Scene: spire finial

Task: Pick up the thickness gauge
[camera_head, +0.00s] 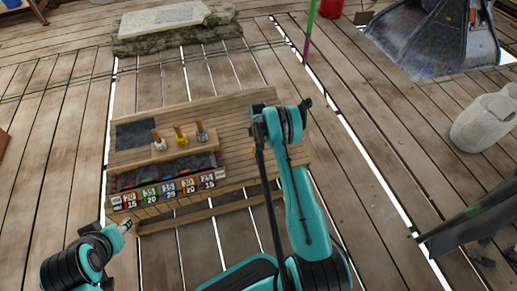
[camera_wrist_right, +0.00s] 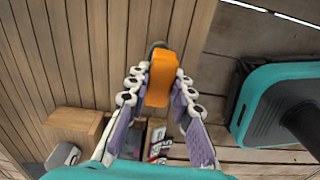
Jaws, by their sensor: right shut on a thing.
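An orange block-shaped thing (camera_wrist_right: 160,82), which looks like the thickness gauge, is held between the fingers of my right gripper (camera_wrist_right: 158,90) in the right wrist view. A dark grey rounded end shows at its far side. My right gripper is shut on it, above a wooden bench (camera_head: 232,112). In the head view my right arm hides the gauge and most of that gripper. My left gripper (camera_head: 128,225) is at the lower left, beside the bench's front left corner; its fingers are too small to read.
On the bench a wooden block (camera_head: 183,141) holds several small handled tools. A row of coloured numbered labels (camera_head: 170,188) lines the front, below a dark trough (camera_head: 165,170). A stone slab (camera_head: 165,18) lies behind. A pale container (camera_head: 483,122) stands right.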

